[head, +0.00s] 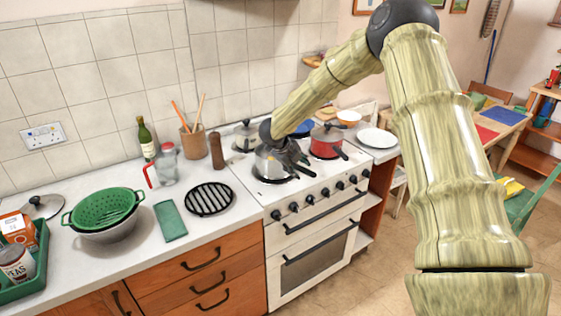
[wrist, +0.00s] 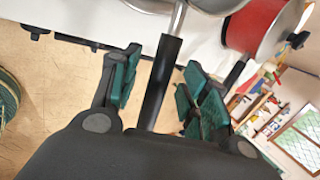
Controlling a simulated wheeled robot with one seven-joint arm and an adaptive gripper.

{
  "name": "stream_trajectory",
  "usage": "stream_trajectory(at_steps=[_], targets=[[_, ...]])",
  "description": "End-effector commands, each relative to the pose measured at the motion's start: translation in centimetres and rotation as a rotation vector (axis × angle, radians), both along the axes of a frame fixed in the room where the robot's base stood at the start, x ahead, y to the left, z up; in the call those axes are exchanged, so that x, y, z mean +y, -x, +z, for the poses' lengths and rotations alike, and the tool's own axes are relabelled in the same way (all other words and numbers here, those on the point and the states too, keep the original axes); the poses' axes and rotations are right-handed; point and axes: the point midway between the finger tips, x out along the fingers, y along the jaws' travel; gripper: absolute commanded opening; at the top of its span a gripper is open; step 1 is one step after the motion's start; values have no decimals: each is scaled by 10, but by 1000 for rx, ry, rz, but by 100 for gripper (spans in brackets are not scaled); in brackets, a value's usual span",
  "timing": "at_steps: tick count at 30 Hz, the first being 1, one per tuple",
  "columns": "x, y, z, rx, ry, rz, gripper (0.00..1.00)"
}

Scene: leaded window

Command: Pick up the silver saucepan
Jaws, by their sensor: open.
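The silver saucepan (head: 268,164) stands on the front left of the white stove, partly hidden by my arm and gripper. In the wrist view its black handle (wrist: 160,85) runs between the two green-padded fingers of my gripper (wrist: 163,88), with visible space on both sides. The handle's metal neck (wrist: 178,18) leads up to the pan at the top edge, where the body is mostly cut off. My gripper (head: 291,164) is open around the handle and not closed on it.
A red saucepan (head: 327,141) stands just right on the stove (head: 318,200); its dark handle shows near my right finger in the wrist view. A lidded pot (head: 246,135) and a blue pan (head: 303,129) are behind. A pepper mill (head: 217,150) and black trivet (head: 209,199) are left.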

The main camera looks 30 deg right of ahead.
Motion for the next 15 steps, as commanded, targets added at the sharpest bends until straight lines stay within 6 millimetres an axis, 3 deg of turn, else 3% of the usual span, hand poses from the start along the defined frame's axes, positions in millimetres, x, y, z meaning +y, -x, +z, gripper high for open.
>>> stream_trajectory(at_steps=[13, 15], targets=[[-8, -2, -13, -2, 0, 1, 45], [-8, -2, -13, -1, 0, 1, 36]])
